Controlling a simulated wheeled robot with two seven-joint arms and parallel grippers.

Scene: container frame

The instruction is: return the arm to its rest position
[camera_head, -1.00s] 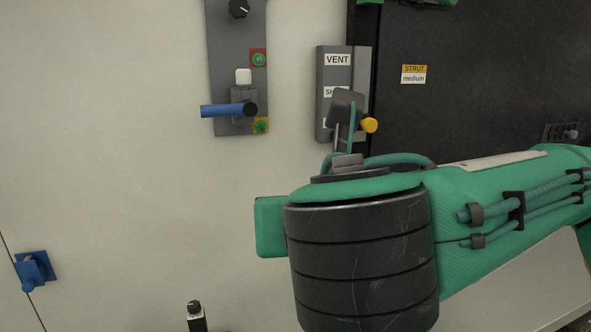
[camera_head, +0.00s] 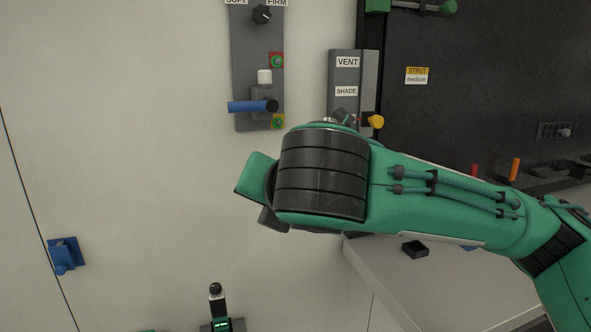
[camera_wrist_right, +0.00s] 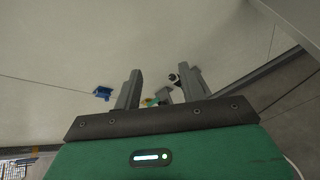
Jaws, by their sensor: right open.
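My right arm (camera_head: 450,205), green with a black ribbed joint, comes in from the right in the head view and crosses in front of the wall. Its gripper is mostly hidden behind that joint in the head view. In the right wrist view my right gripper (camera_wrist_right: 161,88) shows two grey fingers spread apart, and I see nothing held between them. My left gripper is not in view.
A grey panel (camera_head: 243,85) with a blue lever (camera_head: 247,106) and a VENT panel (camera_head: 343,76) with a yellow knob (camera_head: 376,121) are close to the arm. A blue wall fitting (camera_head: 66,254), black-topped device (camera_head: 217,303) and pale counter (camera_head: 390,283) lie lower.

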